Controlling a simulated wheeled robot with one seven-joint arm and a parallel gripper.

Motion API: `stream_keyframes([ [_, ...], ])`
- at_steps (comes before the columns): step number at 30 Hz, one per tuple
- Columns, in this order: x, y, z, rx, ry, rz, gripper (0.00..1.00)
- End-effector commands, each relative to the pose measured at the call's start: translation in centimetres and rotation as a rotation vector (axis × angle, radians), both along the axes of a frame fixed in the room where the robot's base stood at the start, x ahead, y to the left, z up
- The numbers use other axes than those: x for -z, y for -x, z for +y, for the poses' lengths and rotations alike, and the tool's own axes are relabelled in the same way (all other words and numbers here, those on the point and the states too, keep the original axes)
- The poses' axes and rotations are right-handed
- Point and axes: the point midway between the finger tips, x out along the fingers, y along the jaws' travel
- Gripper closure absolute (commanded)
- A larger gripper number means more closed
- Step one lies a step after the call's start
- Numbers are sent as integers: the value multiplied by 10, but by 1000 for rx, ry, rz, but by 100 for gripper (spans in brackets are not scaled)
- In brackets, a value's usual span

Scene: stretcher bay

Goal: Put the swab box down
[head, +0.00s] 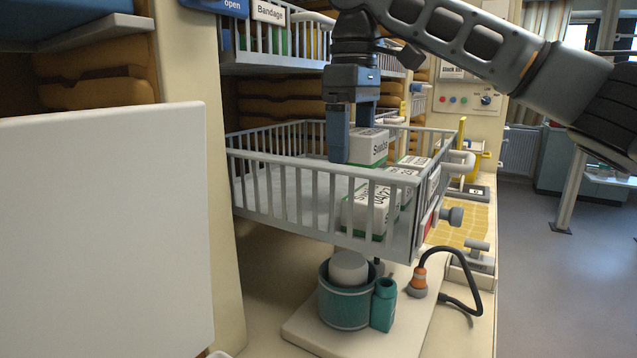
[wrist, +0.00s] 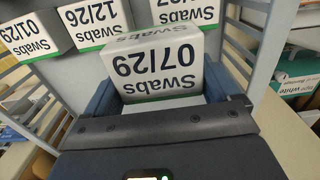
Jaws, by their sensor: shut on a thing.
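My gripper (head: 351,133) points down over the pulled-out wire basket (head: 290,208) and is shut on a swab box (head: 368,147), white with a green lower edge. In the wrist view the held swab box (wrist: 162,66) reads "Swabs 07/29" and sits between the two blue fingers. In the head view the box is at the height of the basket's rim; whether it touches anything beneath cannot be told. Other swab boxes (head: 370,207) stand in the basket's right part. In the wrist view they read 12/26 (wrist: 95,20) and 01/29 (wrist: 29,37).
The basket's left floor (head: 290,185) is free. A bandage basket (head: 285,40) hangs above. Below, a teal pot (head: 345,300) and a teal bottle (head: 384,305) stand on a board. A white panel (head: 105,230) fills the left foreground. A cable with an orange plug (head: 419,280) lies at right.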

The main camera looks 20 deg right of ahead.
Motion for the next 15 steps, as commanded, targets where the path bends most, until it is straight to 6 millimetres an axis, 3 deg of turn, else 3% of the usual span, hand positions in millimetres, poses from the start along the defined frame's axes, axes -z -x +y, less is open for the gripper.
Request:
stream_keyframes([
  [6,24,-29,31,0,0,1,41],
  [15,43,-41,43,1,1,0,41],
])
